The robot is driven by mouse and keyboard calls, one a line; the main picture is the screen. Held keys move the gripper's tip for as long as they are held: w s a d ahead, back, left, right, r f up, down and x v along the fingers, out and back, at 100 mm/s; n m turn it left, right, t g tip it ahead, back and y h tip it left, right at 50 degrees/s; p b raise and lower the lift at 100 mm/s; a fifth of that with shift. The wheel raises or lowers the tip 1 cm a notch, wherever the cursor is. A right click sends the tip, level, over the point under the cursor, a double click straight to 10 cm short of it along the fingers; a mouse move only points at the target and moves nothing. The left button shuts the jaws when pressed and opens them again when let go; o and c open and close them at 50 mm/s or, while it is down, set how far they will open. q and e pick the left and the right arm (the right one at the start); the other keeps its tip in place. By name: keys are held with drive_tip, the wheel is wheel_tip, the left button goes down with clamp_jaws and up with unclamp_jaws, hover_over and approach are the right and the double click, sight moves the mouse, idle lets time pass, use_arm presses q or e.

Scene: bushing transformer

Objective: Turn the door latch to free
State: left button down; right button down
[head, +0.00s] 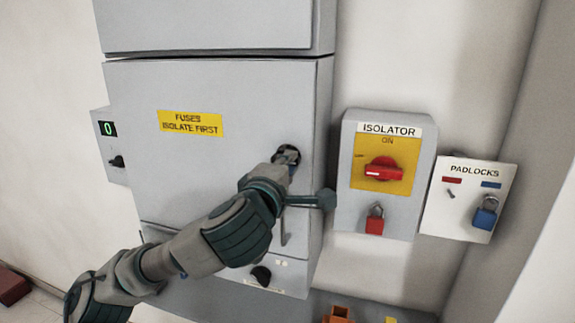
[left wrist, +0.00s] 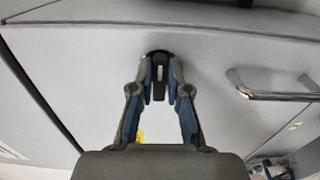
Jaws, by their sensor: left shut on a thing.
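The door latch (left wrist: 159,80) is a dark tab on a round black base in the grey cabinet door (head: 150,85). In the head view the latch (head: 287,155) sits near the right side of the door, partly hidden by my gripper. My left gripper (head: 283,162) reaches it from the lower left. In the left wrist view the two fingers of my left gripper (left wrist: 160,78) are shut on the latch, one on each side. The door looks closed. My right gripper is not in view.
A bar handle (left wrist: 275,92) stands out from the door beside the latch. Right of the cabinet is an isolator box (head: 386,130) with a red knob (head: 384,170) and a red padlock (head: 375,219). Beyond it is a padlock board (head: 455,205) with a blue padlock (head: 485,213).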

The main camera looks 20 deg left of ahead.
use_arm(q)
drive_tip(key=shift+f, duration=0.3)
drive_tip(key=c, duration=1.2)
unclamp_jaws()
drive_tip(key=shift+o, duration=0.3)
drive_tip(key=shift+w+d, duration=0.1)
drive_tip(key=shift+w, duration=0.05)
drive_tip(key=shift+r, duration=0.1)
drive_tip(key=s, duration=1.2)
drive_tip(key=shift+a, duration=0.25)
